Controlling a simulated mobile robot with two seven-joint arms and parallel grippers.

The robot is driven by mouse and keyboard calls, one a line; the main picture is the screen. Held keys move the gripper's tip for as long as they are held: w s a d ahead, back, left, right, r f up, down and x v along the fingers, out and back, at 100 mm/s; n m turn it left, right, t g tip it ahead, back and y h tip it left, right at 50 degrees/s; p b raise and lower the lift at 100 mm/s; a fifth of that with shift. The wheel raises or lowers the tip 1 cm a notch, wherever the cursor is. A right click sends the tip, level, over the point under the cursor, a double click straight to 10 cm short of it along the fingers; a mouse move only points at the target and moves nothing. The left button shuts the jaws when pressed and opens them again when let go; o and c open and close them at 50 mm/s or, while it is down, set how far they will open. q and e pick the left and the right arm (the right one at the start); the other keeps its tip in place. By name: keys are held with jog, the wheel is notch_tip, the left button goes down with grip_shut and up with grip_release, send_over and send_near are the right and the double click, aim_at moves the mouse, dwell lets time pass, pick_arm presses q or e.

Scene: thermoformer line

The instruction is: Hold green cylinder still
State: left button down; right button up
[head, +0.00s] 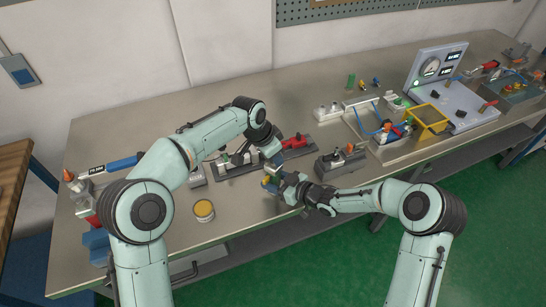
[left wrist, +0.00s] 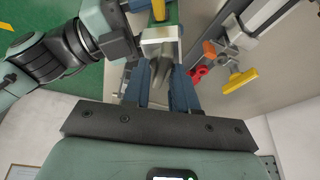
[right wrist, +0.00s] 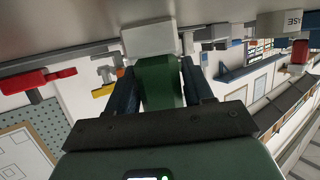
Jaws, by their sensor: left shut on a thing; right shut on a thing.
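The green cylinder (right wrist: 160,80) is between the fingers of my right gripper (right wrist: 162,72) in the right wrist view, which is shut on it. A pale block (right wrist: 148,38) sits at the cylinder's far end. My left gripper (left wrist: 163,78) is shut on a grey metal part (left wrist: 165,72) in the left wrist view. A pale block (left wrist: 160,42) lies just beyond that part. In the head view my left gripper (head: 272,158) and my right gripper (head: 279,184) meet close together above the front of the bench. They largely hide the held parts there.
On the metal bench (head: 130,125) a yellow-topped can (head: 204,210) stands at front left. A toggle clamp with a red handle (head: 295,141) is behind my grippers, and another clamp fixture (head: 341,161) is to their right.

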pick_arm(q)
jog(key=shift+r+m+g+h, duration=0.1)
jog(key=shift+m+g+h, duration=0.25)
jog(key=shift+m, duration=1.05)
jog(key=shift+m+g, duration=0.45)
jog(key=shift+m, duration=0.95)
jog(key=shift+m, duration=0.5)
jog(key=shift+m+g, duration=0.5)
jog(key=shift+m, duration=0.4)
